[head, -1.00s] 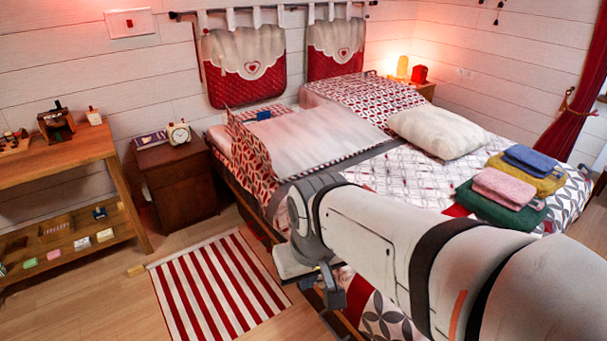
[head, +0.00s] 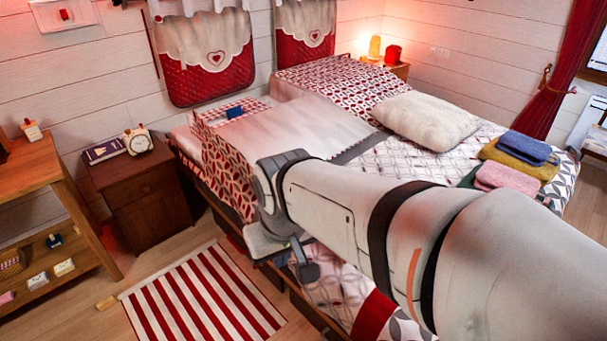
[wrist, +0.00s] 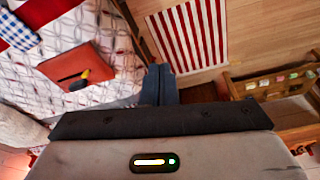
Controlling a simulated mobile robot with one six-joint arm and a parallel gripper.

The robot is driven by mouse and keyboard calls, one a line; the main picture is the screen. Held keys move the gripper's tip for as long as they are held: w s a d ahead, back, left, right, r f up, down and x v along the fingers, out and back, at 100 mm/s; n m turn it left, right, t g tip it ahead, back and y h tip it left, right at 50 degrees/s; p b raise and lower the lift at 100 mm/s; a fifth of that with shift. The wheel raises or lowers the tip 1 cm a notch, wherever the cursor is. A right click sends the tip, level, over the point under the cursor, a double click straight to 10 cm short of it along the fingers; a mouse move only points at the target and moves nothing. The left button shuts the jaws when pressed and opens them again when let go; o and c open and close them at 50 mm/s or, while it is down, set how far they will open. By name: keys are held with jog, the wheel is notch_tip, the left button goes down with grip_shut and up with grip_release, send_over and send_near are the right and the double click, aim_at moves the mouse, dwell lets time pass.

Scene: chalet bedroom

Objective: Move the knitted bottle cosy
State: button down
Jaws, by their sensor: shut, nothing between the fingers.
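I cannot pick out the knitted bottle cosy with certainty in either view. A small red object (head: 393,54) stands beside the glowing lamp on the far bedside table, too small to identify. My gripper (head: 306,264) hangs over the near side edge of the bed in the head view, partly hidden by my arm. In the wrist view my gripper (wrist: 158,84) has its dark fingers together with nothing between them. Past it, an orange-red flat thing (wrist: 72,62) lies on the bed cover with a small yellow and black object on it.
The bed (head: 410,150) fills the middle, with a pale pillow (head: 427,118) and folded towels (head: 520,160). A bedside table (head: 145,190) holds a clock (head: 138,141) and a book. A wooden shelf unit (head: 45,185) stands at the left. The striped rug (head: 205,300) lies on open floor.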

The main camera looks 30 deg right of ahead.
jog(key=w+d+f+m+g+b, duration=0.1)
jog(key=w+d+f+m+b, duration=0.2)
jog(key=w+d+f+m, duration=0.35)
jog(key=w+d+f+m+g+b, duration=0.1)
jog(key=w+d+f+m+b, duration=0.2)
jog(key=w+d+m, duration=0.65)
jog(key=s+d+f+m+b, duration=0.1)
jog(key=d+f+m+b, duration=0.2)
jog(key=d+f+m, duration=0.9)
jog(key=s+d+f+m+b, duration=0.15)
jog(key=d+f+m, duration=0.5)
jog(key=d, duration=0.85)
jog(key=shift+n+g, duration=0.3)
jog(key=shift+n, duration=0.55)
jog(key=f, duration=0.3)
jog(key=f+b, duration=0.1)
jog(key=f, duration=0.3)
jog(key=f+b, duration=0.1)
jog(key=f, duration=0.3)
jog(key=shift+w, duration=0.35)
jog(key=w, duration=0.2)
jog(key=shift+w+a+r, duration=0.25)
jog(key=shift+w+a, duration=0.05)
jog(key=shift+w, duration=0.1)
jog(key=shift+w+a, duration=0.15)
jog(key=shift+w, duration=0.4)
